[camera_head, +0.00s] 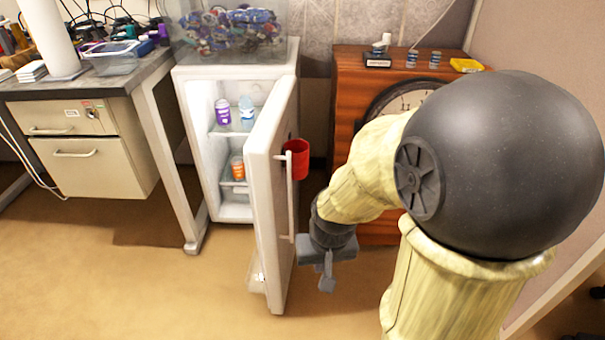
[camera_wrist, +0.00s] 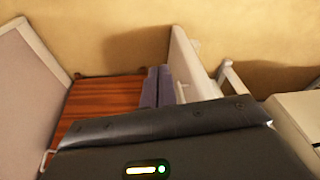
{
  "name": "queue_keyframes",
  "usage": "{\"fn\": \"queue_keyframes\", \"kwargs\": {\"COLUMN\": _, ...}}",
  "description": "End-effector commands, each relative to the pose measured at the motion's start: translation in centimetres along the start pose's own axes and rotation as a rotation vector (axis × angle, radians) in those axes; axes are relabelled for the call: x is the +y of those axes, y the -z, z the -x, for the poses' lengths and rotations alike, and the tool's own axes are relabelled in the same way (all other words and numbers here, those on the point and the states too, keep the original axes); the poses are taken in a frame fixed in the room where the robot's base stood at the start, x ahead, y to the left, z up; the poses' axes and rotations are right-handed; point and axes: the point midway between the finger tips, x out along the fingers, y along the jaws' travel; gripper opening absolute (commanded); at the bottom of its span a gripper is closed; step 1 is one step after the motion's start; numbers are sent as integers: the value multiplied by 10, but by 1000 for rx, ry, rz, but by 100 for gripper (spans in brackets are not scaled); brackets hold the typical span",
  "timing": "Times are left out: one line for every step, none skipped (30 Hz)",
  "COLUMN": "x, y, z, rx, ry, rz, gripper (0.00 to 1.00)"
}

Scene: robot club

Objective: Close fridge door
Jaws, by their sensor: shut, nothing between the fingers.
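The small white fridge (camera_head: 200,130) stands against the back wall with its door (camera_head: 266,215) swung wide open toward me. The door has a long white vertical handle (camera_head: 290,200) on its outer face, and a red cup-like holder (camera_head: 298,159) is near the handle's top. My gripper (camera_head: 327,278) is shut and empty, just right of the door's outer face and low. In the wrist view the gripper fingers (camera_wrist: 157,88) are together, close beside a white upright panel that looks like the door (camera_wrist: 186,60). I cannot tell whether they touch it.
Inside the fridge are a purple can (camera_head: 222,113), a bottle (camera_head: 246,110) and an orange jar (camera_head: 237,167). A clear bin (camera_head: 226,35) sits on top. A desk (camera_head: 150,90) is at left, a wooden cabinet (camera_head: 345,95) at right. Floor in front is clear.

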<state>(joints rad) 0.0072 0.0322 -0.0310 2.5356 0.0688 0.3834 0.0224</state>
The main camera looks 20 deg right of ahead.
Motion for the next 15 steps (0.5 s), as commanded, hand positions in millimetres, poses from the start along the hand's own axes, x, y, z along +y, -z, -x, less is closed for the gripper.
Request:
{"fn": "queue_keyframes", "kwargs": {"x": 3, "y": 5, "z": 12, "rx": -30, "ry": 10, "rz": -81, "gripper": 0}}
{"fn": "queue_keyframes", "kwargs": {"x": 5, "y": 8, "z": 15, "rx": -51, "ry": 18, "rz": -142, "gripper": 0}}
{"fn": "queue_keyframes", "kwargs": {"x": 7, "y": 12, "z": 21, "rx": -81, "ry": 32, "rz": -235, "gripper": 0}}
{"fn": "queue_keyframes", "kwargs": {"x": 9, "y": 15, "z": 25, "rx": -107, "ry": 44, "rz": -311, "gripper": 0}}
{"fn": "queue_keyframes", "kwargs": {"x": 11, "y": 19, "z": 30, "rx": -134, "ry": 57, "rz": -393, "gripper": 0}}
{"fn": "queue_keyframes", "kwargs": {"x": 14, "y": 24, "z": 36, "rx": -171, "ry": 78, "rz": -506, "gripper": 0}}
{"fn": "queue_keyframes", "kwargs": {"x": 15, "y": 29, "z": 40, "rx": -198, "ry": 96, "rz": -593, "gripper": 0}}
{"fn": "queue_keyframes", "kwargs": {"x": 17, "y": 34, "z": 44, "rx": -225, "ry": 114, "rz": -681, "gripper": 0}}
{"fn": "queue_keyframes", "kwargs": {"x": 20, "y": 42, "z": 50, "rx": -260, "ry": 140, "rz": -796, "gripper": 0}}
{"fn": "queue_keyframes", "kwargs": {"x": 21, "y": 48, "z": 54, "rx": -286, "ry": 162, "rz": -880, "gripper": 0}}
{"fn": "queue_keyframes", "kwargs": {"x": 23, "y": 54, "z": 58, "rx": -313, "ry": 183, "rz": -965, "gripper": 0}}
{"fn": "queue_keyframes", "kwargs": {"x": 26, "y": 63, "z": 64, "rx": -345, "ry": 215, "rz": -1076, "gripper": 0}}
{"fn": "queue_keyframes", "kwargs": {"x": 28, "y": 71, "z": 68, "rx": -369, "ry": 241, "rz": -1159, "gripper": 0}}
{"fn": "queue_keyframes", "kwargs": {"x": 31, "y": 79, "z": 72, "rx": -392, "ry": 267, "rz": -1241, "gripper": 0}}
{"fn": "queue_keyframes", "kwargs": {"x": 36, "y": 90, "z": 78, "rx": -422, "ry": 306, "rz": -1349, "gripper": 0}}
